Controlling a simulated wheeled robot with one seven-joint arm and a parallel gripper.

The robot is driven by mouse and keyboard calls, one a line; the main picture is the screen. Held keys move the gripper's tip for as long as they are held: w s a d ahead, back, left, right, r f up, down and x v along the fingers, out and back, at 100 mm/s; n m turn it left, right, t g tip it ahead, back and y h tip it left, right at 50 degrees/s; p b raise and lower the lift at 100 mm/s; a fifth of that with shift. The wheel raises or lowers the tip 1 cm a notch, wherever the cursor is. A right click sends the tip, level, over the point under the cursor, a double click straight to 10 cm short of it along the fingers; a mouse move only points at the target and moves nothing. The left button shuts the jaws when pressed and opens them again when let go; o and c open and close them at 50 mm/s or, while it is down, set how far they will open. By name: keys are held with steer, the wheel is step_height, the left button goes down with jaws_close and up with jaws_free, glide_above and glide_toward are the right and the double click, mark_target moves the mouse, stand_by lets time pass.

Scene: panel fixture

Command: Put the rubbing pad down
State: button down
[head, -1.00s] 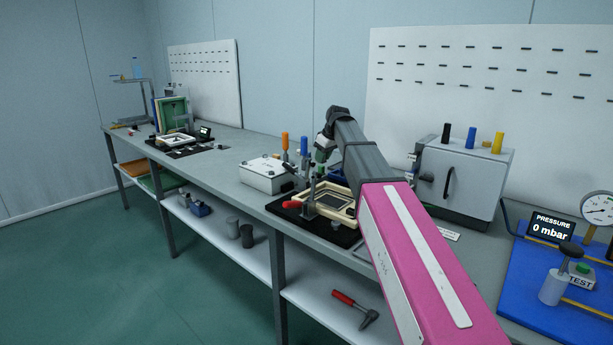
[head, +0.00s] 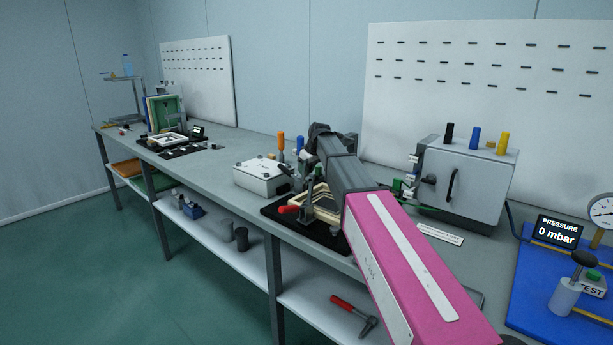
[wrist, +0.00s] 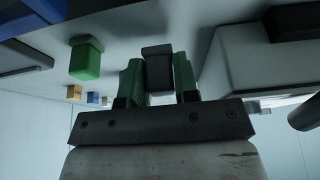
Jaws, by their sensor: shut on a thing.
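My gripper (wrist: 158,85) shows in the wrist view with two green fingers. It is shut on a dark grey block (wrist: 157,66), which looks like the rubbing pad. The pad sits between the fingers with its end sticking out past them. I cannot tell whether it touches any surface. In the head view my own arm hides the gripper and the pad. The arm reaches over the bench beside the wooden frame (head: 318,215) on its black base (head: 290,222).
A green block (wrist: 87,58) stands beside the gripper in the wrist view. In the head view, a white box (head: 262,177), upright orange (head: 281,143) and blue handles, a grey cabinet (head: 465,185) and a blue pressure board (head: 520,290) stand along the bench (head: 215,160).

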steer(key=shift+f, duration=1.15)
steer(key=shift+f, duration=0.1)
steer(key=c, duration=0.9)
jaws_free()
steer(key=shift+o, duration=0.2)
steer(key=v, duration=1.2)
steer(key=shift+w, duration=0.1)
